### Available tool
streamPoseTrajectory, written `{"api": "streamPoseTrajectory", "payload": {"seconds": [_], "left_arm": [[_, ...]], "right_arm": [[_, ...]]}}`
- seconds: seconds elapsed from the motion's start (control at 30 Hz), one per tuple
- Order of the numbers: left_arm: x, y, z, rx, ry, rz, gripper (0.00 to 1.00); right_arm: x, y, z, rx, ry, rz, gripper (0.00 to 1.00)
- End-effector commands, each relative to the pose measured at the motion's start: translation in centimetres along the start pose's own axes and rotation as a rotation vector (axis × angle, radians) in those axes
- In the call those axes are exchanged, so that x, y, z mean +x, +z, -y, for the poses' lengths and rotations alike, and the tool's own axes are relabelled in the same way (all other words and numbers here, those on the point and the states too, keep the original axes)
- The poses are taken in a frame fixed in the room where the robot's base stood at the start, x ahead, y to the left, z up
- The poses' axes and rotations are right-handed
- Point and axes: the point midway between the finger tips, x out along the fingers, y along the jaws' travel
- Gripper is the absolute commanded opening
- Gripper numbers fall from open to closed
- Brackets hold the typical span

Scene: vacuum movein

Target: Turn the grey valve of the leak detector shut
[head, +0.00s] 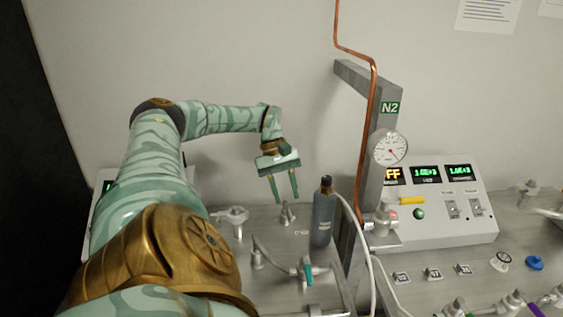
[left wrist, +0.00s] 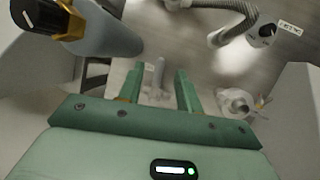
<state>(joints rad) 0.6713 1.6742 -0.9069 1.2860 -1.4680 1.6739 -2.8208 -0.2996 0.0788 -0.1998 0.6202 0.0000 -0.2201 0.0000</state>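My left gripper (head: 284,199) is open, with two green fingers pointing down and apart. In the head view a small grey upright valve-like fitting (head: 287,215) stands on the bench just below the fingertips. In the left wrist view a grey upright piece (left wrist: 158,78) shows between the open fingers (left wrist: 160,72), with nothing gripped. I cannot tell whether the fingers reach down around it. A second grey fitting with side arms (head: 233,218) stands to the left; a pale fitting (left wrist: 236,102) shows right of the fingers in the wrist view. My right gripper is not in view.
A dark grey gas bottle (head: 323,215) stands close right of the gripper. A teal-handled valve (head: 308,272) and bent hose stand nearer. A grey post (head: 385,120) carries a gauge (head: 390,148) and copper pipe. A display console (head: 440,200) is at right.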

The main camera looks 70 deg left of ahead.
Motion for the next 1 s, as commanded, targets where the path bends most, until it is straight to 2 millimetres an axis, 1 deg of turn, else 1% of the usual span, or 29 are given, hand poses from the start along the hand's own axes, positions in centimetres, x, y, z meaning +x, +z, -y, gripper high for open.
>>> {"api": "streamPoseTrajectory", "payload": {"seconds": [0.03,0.1,0.3,0.4,0.5,0.67,0.9,0.93,0.97,1.0], "left_arm": [[-1.1,1.5,0.2,0.002,-0.004,-0.004,0.35],[-2.1,3.3,0.1,0.001,-0.003,-0.003,0.35],[-2.3,8.3,0.9,0.000,-0.001,-0.001,0.35],[-2.4,10.4,1.2,-0.001,0.000,0.000,0.35],[-2.5,11.8,1.4,-0.002,0.000,0.000,0.35],[-2.5,12.8,1.5,-0.002,0.001,0.001,0.35],[-2.5,12.9,1.5,-0.002,0.001,0.001,0.35],[-2.5,12.9,1.5,-0.002,0.001,0.001,0.30],[-2.4,12.9,1.5,-0.002,0.000,0.001,0.21],[-2.3,12.9,1.6,-0.003,-0.004,0.004,0.10]], "right_arm": [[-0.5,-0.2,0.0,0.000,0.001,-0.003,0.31],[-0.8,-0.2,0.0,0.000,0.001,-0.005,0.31],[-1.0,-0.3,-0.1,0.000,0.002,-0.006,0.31],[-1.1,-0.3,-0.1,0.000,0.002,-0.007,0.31],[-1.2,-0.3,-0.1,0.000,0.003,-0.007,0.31],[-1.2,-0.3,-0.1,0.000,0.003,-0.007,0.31],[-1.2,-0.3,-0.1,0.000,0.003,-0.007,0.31],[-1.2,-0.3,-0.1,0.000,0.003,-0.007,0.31],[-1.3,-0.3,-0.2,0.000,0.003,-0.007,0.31],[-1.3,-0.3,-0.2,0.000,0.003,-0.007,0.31]]}}
